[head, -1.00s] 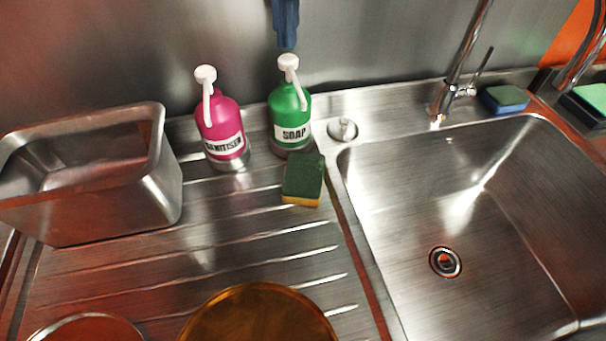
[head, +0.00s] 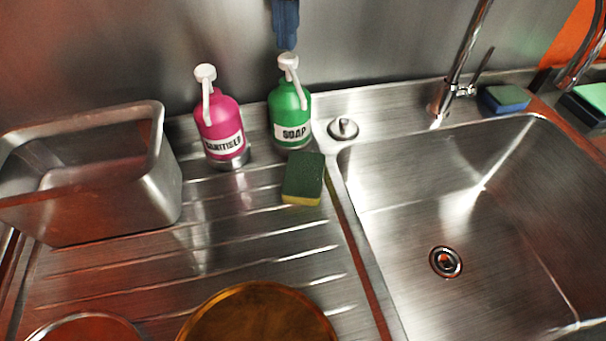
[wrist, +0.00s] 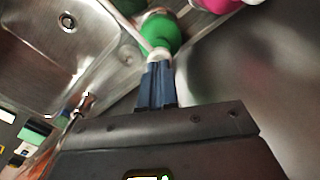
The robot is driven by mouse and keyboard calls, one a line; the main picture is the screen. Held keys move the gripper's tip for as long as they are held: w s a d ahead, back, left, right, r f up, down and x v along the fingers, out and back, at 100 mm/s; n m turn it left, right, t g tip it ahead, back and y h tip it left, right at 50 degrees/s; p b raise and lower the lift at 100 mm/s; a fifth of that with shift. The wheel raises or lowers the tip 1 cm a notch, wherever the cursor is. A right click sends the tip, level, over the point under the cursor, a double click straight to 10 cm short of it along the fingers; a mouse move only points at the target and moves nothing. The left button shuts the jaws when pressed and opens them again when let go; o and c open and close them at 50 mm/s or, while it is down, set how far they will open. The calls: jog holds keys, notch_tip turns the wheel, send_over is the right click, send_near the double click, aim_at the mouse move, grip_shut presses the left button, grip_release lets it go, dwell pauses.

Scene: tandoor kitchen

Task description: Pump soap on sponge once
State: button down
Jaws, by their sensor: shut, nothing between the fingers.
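The green soap bottle (head: 290,112) with a white pump stands upright at the back of the draining board. The sponge (head: 303,180), dark green on top with a yellow edge, lies just in front of the bottle, below the pump's spout. My gripper (head: 287,46) is shut and empty, with its blue fingers pointing down just above the white pump head (head: 288,61). In the wrist view my fingers (wrist: 158,66) line up with the pump head over the green bottle (wrist: 161,32); I cannot tell whether they touch it. I cannot make out the sponge there.
A pink sanitiser bottle (head: 221,127) stands close on the left. A steel container (head: 165,185) is farther left. The sink (head: 440,215), tap (head: 443,98) and another sponge (head: 505,98) are on the right. The steel wall is close behind.

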jog(key=shift+f+b, duration=0.75)
jog(key=shift+f, duration=0.65)
jog(key=shift+r, duration=0.15)
jog(key=shift+r+p, duration=0.85)
jog(key=shift+r, duration=0.5)
jog(key=shift+r, duration=0.1)
notch_tip(320, 180, up, 6)
jog(key=p, duration=0.3)
jog(key=shift+p, duration=0.3)
